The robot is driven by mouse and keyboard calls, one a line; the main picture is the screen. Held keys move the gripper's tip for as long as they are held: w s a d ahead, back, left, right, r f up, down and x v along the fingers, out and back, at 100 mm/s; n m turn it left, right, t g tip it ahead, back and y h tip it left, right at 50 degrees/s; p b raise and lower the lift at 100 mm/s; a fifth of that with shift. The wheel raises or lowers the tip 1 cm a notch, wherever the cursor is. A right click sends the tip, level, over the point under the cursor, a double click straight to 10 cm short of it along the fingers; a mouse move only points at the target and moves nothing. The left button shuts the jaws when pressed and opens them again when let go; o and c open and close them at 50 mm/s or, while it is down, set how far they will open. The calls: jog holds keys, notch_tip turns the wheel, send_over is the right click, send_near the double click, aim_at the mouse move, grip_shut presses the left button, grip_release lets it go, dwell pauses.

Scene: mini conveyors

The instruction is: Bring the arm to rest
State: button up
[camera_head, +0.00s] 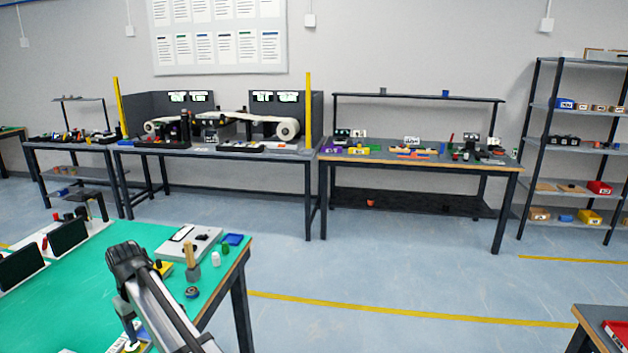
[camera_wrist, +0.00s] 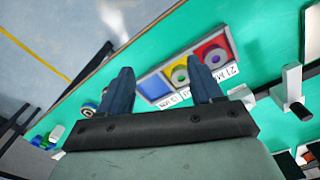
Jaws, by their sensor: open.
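My gripper (camera_wrist: 164,92) is open in the wrist view, with two dark blue fingers apart and nothing between them but the view of the bench. Below and beyond the fingers lies a tray (camera_wrist: 232,46) with blue, yellow and red compartments on the green bench top (camera_wrist: 275,25). A ring-shaped piece (camera_wrist: 180,75) shows in the yellow compartment and another (camera_wrist: 215,58) in the red one. In the head view my arm reaches over the green bench (camera_head: 60,310) at the lower left; the fingertips are hidden there.
Near the bench's right corner in the head view stand a grey board (camera_head: 190,243), a wooden-handled tool (camera_head: 191,262), a white bottle (camera_head: 216,259) and a small round piece (camera_head: 192,292). Open blue floor (camera_head: 400,270) lies to the right. A conveyor bench (camera_head: 220,153) stands at the back wall.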

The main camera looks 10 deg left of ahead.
jog(key=w+d+f+m, duration=0.2)
jog(key=w+d+f, duration=0.3)
jog(key=d, duration=0.5)
jog(key=w+d+f+m, duration=0.2)
jog(key=w+d+f, duration=0.25)
jog(key=d, duration=0.55)
jog(key=w+d+f+m, duration=0.1)
jog(key=w+d+f, duration=0.4)
jog(key=d, duration=0.6)
jog(key=s+d+f+m, duration=0.2)
jog(key=d+f, duration=0.2)
jog(key=d, duration=0.7)
jog(key=s+d+f+m, duration=0.2)
jog(key=d+f, duration=0.2)
jog(key=d, duration=0.7)
jog(key=s+d+f+m, duration=0.25)
jog(key=d+f, duration=0.25)
jog(key=d, duration=0.6)
jog(key=s+d+f+m, duration=0.1)
jog(key=s+d+m, duration=0.1)
jog(key=s+d, duration=0.3)
jog(key=s+f+g, duration=0.3)
jog(key=s+f, duration=0.7)
jog(key=s, duration=0.3)
jog(key=s+f+g, duration=0.3)
jog(key=s+f, duration=0.7)
jog(key=s, duration=0.4)
jog(key=shift+s+d+f+g, duration=0.25)
jog(key=shift+d+f+g, duration=0.05)
jog(key=shift+d, duration=0.1)
